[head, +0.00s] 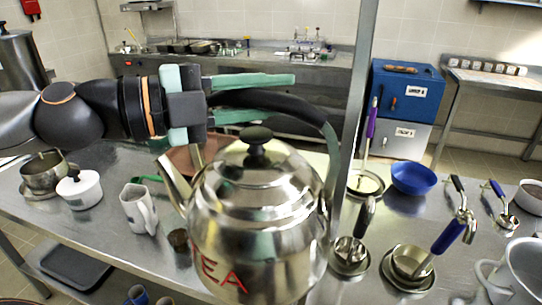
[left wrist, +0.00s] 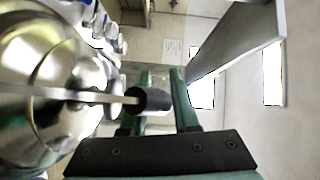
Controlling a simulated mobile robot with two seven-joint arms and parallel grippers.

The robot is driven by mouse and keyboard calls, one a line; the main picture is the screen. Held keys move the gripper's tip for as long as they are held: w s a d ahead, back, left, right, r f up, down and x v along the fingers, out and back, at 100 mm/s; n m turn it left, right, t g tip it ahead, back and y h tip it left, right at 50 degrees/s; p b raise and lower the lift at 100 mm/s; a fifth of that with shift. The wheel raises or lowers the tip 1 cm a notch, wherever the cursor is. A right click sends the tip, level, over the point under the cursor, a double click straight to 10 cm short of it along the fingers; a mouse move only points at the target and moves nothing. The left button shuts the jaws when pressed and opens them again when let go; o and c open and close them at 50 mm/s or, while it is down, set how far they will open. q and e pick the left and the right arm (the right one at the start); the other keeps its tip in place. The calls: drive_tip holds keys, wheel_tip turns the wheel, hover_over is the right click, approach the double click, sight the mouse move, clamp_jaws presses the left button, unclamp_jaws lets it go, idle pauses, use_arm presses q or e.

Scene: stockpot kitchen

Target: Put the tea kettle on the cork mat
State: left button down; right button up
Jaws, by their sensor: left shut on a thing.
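The tea kettle (head: 262,220) is a large shiny steel pot with a black lid knob, a spout to the left and red letters "TEA". It looks upright, close to the head camera. My left gripper (head: 252,97) is shut on its black arched handle, with the green fingers on either side. In the left wrist view the black grip (left wrist: 152,101) sits between the fingers (left wrist: 165,100), and the kettle body (left wrist: 40,75) is at left. A brown flat piece (head: 190,160) shows partly behind the kettle; I cannot tell whether it is the cork mat. My right gripper is not visible.
A metal post (head: 352,120) rises right of the kettle. Beyond it are a blue bowl (head: 414,178) and several handled metal cups.

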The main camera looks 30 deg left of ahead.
use_arm(q)
drive_tip(key=shift+w+a+r+p, duration=0.15)
drive_tip(key=shift+w+r+p, duration=0.05)
drive_tip(key=shift+r+p, duration=0.1)
drive_tip(key=shift+w+a+f+p, duration=0.3)
drive_tip(key=shift+w+a+p, duration=0.05)
drive_tip(key=shift+w+p, duration=0.4)
drive_tip(key=w, duration=0.1)
drive_tip(key=w+a+f, duration=0.1)
drive_tip(key=w+f+p, duration=0.1)
drive_tip(key=shift+w+a, duration=0.25)
drive_tip(key=shift+a, duration=0.05)
drive_tip(key=w+a+f, duration=0.3)
drive_tip(key=w+f, duration=0.4)
drive_tip(key=f, duration=0.3)
drive_tip(key=shift+a+f, duration=0.3)
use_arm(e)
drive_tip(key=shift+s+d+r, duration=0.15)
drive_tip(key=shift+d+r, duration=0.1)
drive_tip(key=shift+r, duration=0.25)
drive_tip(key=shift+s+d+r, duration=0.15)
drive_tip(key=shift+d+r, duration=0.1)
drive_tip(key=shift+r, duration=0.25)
use_arm(q)
drive_tip(key=shift+w, duration=0.1)
